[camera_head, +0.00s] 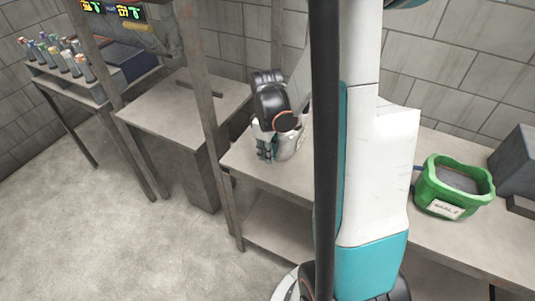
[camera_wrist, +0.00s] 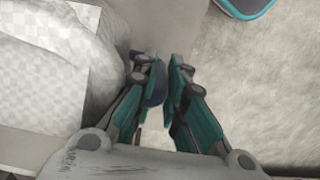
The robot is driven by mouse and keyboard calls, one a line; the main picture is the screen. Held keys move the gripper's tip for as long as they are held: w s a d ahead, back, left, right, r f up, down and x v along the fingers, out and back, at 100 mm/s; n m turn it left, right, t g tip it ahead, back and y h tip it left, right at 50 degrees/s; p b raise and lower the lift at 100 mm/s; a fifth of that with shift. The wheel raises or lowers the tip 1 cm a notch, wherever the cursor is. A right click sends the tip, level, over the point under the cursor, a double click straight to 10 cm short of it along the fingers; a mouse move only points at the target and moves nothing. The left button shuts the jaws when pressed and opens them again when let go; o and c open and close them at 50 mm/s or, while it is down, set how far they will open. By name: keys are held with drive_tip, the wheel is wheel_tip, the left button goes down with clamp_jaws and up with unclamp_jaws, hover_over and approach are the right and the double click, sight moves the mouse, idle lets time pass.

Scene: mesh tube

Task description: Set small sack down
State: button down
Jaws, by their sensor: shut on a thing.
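The small sack (camera_wrist: 50,70) is a pale, checker-patterned bundle at the left of the wrist view, right beside my fingers. My gripper (camera_wrist: 163,72) has its two teal fingers closed to a narrow gap, with a dark blue piece (camera_wrist: 155,88) between them. How that piece joins the sack is hidden. In the head view my gripper (camera_head: 265,150) is low over the left end of the workbench, with the pale sack (camera_head: 290,147) partly hidden behind it. Whether the sack's underside touches the bench top cannot be told.
The workbench (camera_head: 455,240) runs along the wall and holds a green tub (camera_head: 453,188) with a label and a dark grey box (camera_head: 515,160) at right. A lower table (camera_head: 180,110) and a rack of capped tubes (camera_head: 60,60) stand left. Wooden posts (camera_head: 205,100) rise between.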

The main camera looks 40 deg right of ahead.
drive_tip(key=c, duration=1.7)
unclamp_jaws()
drive_tip(key=shift+o, duration=0.2)
drive_tip(key=shift+r, duration=0.1)
wheel_tip(320, 180, up, 12)
drive_tip(key=p, duration=0.4)
drive_tip(key=shift+a, duration=0.1)
